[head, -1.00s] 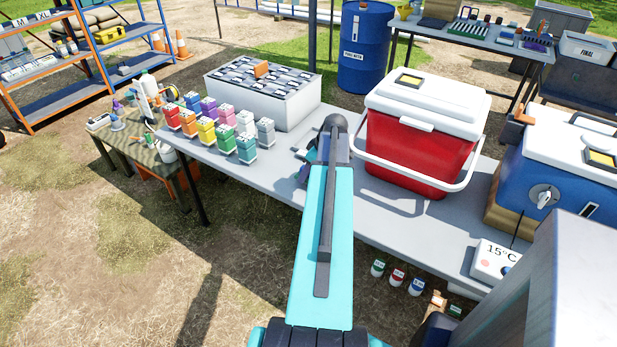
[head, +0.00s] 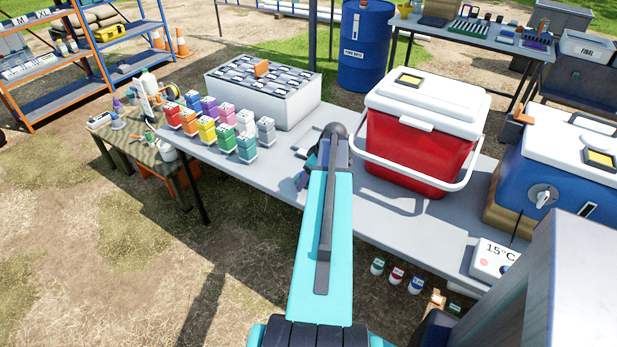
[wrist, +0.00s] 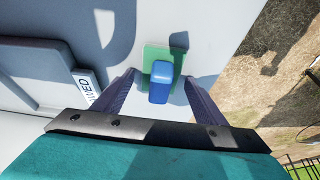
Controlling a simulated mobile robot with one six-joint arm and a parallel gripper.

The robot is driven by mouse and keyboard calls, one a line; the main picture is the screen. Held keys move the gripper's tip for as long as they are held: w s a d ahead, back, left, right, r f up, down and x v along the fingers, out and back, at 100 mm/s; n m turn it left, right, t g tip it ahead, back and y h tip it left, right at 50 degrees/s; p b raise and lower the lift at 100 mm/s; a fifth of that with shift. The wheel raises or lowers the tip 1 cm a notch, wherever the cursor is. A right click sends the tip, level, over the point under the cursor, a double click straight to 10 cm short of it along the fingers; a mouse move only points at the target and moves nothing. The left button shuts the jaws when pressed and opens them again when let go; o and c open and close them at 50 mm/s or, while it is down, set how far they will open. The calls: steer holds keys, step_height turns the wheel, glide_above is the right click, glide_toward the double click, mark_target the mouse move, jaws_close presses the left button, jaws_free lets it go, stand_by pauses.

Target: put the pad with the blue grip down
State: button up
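In the wrist view, a flat green pad (wrist: 151,57) with a blue grip (wrist: 160,82) lies over the pale tabletop, seemingly resting on it. My gripper (wrist: 160,77) is open. Its two fingers stand on either side of the blue grip, with a gap on both sides. In the head view, my gripper (head: 308,165) is over the middle of the grey table (head: 270,172), left of the red cooler, and mostly hidden behind my own arm. The pad cannot be made out there.
A red cooler (head: 415,145) stands just right of my gripper. Several coloured bottles (head: 225,125) and a white box (head: 262,100) are to the left and behind. A label (wrist: 88,84) shows left of the fingers in the wrist view. The table's front edge is close.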

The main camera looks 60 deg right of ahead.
steer(key=shift+r, duration=0.2)
steer(key=b+v, duration=0.2)
steer(key=v, duration=1)
stand_by(0.4)
stand_by(0.8)
